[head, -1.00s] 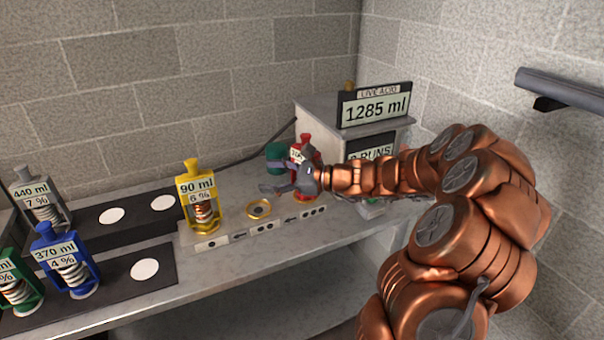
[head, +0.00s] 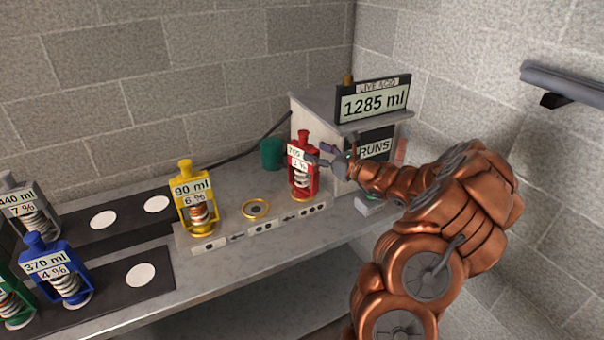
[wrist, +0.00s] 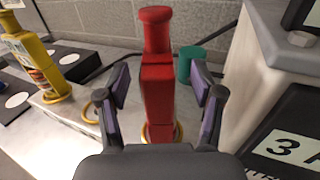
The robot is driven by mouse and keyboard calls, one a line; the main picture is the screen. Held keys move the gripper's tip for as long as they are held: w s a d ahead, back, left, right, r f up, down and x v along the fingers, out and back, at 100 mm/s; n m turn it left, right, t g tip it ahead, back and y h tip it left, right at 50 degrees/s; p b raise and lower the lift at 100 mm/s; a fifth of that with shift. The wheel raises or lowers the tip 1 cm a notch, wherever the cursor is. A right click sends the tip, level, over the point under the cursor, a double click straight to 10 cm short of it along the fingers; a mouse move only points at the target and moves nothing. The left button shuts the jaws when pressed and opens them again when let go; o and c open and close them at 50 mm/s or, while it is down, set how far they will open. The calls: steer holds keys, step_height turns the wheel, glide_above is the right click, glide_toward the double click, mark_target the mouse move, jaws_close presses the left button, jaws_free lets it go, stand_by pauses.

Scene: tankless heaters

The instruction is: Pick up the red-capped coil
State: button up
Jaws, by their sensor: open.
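The red-capped coil (head: 302,168) is a red frame with a red bottle-like cap and a label whose text is partly hidden. It stands upright at the right end of the station strip on the bench. In the wrist view the red-capped coil (wrist: 157,80) stands upright between the fingers. My gripper (head: 328,158) is at its right side in the head view. In the wrist view my gripper (wrist: 162,95) is open, with one purple-padded finger on each side of the coil and visible gaps. The coil's lower part is partly hidden by the gripper body.
A yellow coil (head: 195,198) and an empty gold ring (head: 256,209) are to the left. A green cylinder (head: 272,154) stands behind. A grey machine (head: 322,125) with displays stands close on the right. Blue coil (head: 55,268) and others sit on dark mats at far left.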

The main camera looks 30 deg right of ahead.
mark_target(303, 148)
steer(key=shift+f+p+x, duration=0.15)
steer(key=shift+p+x, duration=0.45)
steer(key=shift+x, duration=0.75)
steer(key=shift+f+p+x, duration=0.2)
steer(key=shift+p+x, duration=0.35)
steer(key=shift+x, duration=0.8)
steer(key=shift+a, duration=0.1)
jaws_close()
